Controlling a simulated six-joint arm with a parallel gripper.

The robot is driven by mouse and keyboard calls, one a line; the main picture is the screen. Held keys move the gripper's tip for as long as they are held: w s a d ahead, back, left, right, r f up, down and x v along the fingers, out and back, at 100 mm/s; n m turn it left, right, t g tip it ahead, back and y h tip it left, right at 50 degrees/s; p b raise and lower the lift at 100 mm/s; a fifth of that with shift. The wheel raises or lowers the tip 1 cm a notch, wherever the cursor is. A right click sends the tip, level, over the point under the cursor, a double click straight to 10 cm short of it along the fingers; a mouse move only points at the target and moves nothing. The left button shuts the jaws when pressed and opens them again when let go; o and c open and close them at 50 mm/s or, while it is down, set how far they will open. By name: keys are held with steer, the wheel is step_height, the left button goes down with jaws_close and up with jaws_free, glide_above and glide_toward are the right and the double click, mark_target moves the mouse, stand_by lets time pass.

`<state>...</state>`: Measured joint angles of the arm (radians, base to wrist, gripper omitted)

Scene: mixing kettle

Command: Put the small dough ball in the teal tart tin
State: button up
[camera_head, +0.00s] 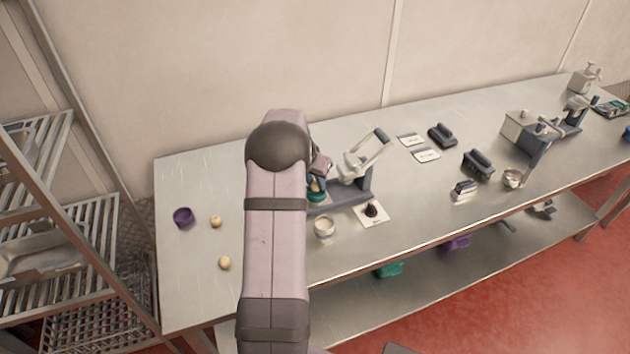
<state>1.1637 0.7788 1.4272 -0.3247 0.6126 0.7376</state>
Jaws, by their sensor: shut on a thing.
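A teal round thing (316,194), likely the teal tart tin, shows partly behind my arm at the stand in the middle of the table. My gripper (318,178) is just above it, pointing down, largely hidden by my own arm. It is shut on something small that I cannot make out. Two cream dough balls lie apart on the left of the table, an upper one (215,221) and a lower one (225,262). They look close in size. Whether the gripper touches the teal thing cannot be told.
A purple tin (183,216) stands near the left table edge. A stand with a raised pale lever (366,155) is right of my gripper. A pale cup (324,227) and a card with a black knob (371,210) are in front. Clear table surrounds the dough balls.

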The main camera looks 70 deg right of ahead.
steer(key=shift+f+b, duration=0.35)
steer(key=shift+b, duration=0.15)
stand_by(0.6)
stand_by(0.3)
steer(key=o, duration=1.5)
steer(key=shift+r+p, duration=2.15)
steer(key=shift+r, duration=1.4)
